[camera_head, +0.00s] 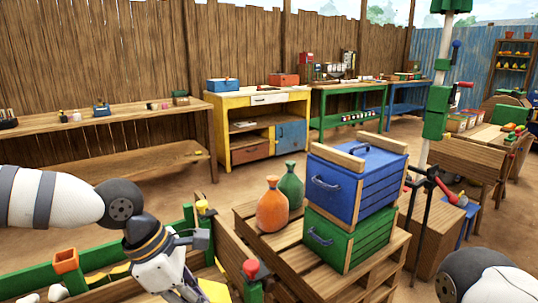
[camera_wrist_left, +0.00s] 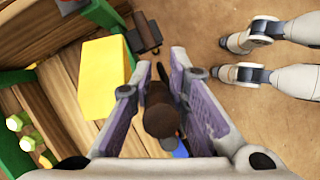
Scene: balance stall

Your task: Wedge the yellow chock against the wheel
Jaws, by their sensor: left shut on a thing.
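My left gripper (camera_head: 184,275) reaches down over the green-and-wood cart at the lower left of the head view. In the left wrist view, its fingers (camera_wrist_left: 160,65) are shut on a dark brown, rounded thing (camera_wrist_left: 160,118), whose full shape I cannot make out. A yellow block (camera_wrist_left: 103,78), possibly the chock, lies on the cart's boards just left of the fingers. It shows in part in the head view (camera_head: 215,292), low beside the gripper. I cannot make out the wheel. My right gripper is not in view.
A pallet (camera_head: 300,262) right of the cart bears a blue crate (camera_head: 375,172) on a green crate (camera_head: 350,242), plus orange (camera_head: 272,208) and green (camera_head: 291,186) sacks. Bare ground lies behind.

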